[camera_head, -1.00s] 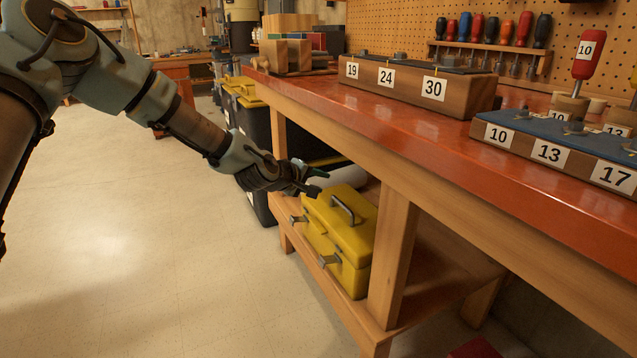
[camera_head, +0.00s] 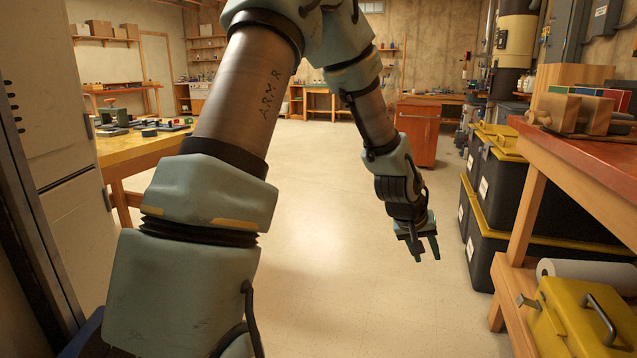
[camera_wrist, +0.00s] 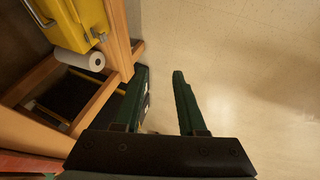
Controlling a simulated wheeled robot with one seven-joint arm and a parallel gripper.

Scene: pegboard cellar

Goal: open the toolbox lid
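The yellow toolbox (camera_head: 575,322) sits on the lower shelf of the workbench at the lower right, cut off by the frame edge. Its lid looks shut, with a dark handle (camera_head: 601,318) on top. In the wrist view part of the toolbox (camera_wrist: 83,18) shows at the upper left, with a metal latch. My gripper (camera_head: 427,258) hangs over open floor, to the left of the toolbox and clear of it. In the wrist view its two fingers (camera_wrist: 162,85) are apart with only floor between them.
A white paper roll (camera_head: 585,270) lies behind the toolbox on the shelf. Black bins with yellow lids (camera_head: 492,210) stand beside the workbench (camera_head: 600,170). A wooden table (camera_head: 150,150) and a grey cabinet (camera_head: 50,150) are on the left. The middle floor is clear.

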